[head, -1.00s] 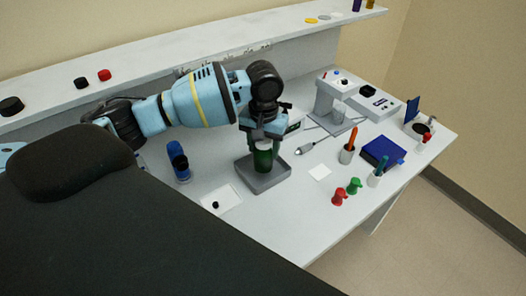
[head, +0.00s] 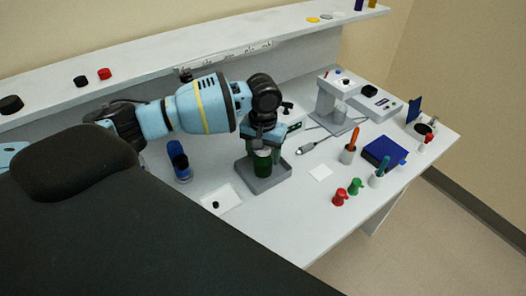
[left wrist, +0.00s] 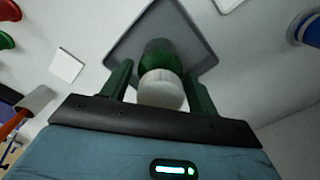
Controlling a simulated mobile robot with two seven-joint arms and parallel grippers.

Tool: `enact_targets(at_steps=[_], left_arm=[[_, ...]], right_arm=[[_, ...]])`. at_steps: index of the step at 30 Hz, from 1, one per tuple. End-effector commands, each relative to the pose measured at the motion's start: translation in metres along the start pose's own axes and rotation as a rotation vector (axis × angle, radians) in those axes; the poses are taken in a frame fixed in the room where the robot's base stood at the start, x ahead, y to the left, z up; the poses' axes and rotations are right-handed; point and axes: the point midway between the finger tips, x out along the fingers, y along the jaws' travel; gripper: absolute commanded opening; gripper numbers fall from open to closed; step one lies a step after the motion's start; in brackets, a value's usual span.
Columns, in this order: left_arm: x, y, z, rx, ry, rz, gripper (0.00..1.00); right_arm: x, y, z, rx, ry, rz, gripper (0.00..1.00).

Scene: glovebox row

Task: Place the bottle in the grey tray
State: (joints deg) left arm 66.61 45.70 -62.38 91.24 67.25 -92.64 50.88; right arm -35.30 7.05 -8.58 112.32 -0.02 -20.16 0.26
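The green bottle (head: 262,163) with a white cap stands upright within the outline of the grey tray (head: 281,181); I cannot tell whether its base touches the floor. In the left wrist view the bottle (left wrist: 158,50) sits between my green fingers, over the tray (left wrist: 192,28), with its cap facing the camera. My left gripper (head: 263,147) comes down from above and hides the top of the bottle in the head view. My right gripper is not in view.
A blue bottle (head: 179,162) stands left of the tray. A white card (head: 222,200) with a black cap lies in front. Right of the tray are a white square (head: 320,172), red (head: 339,197) and green pieces, holders and a blue box (head: 383,152). A shelf (head: 150,75) runs behind.

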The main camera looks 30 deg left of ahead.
Motion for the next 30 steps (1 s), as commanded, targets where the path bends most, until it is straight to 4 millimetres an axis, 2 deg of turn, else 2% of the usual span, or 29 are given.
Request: enact_targets(at_steps=[3,14,17,24,30], left_arm=[[0.000,0.000,0.000,0.000,0.000,0.000,0.72],[-0.006,0.000,0.000,0.000,0.001,0.001,0.72],[-0.020,0.000,-0.001,0.000,0.004,0.002,0.72],[-0.069,0.001,-0.001,0.001,0.006,0.003,0.72],[-0.103,0.000,-0.001,0.000,0.003,0.002,0.72]], right_arm=[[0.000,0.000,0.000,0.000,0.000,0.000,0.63],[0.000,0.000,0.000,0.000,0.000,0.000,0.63],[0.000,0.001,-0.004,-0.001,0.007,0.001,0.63],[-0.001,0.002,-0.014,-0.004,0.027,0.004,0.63],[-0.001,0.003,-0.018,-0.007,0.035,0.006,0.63]])
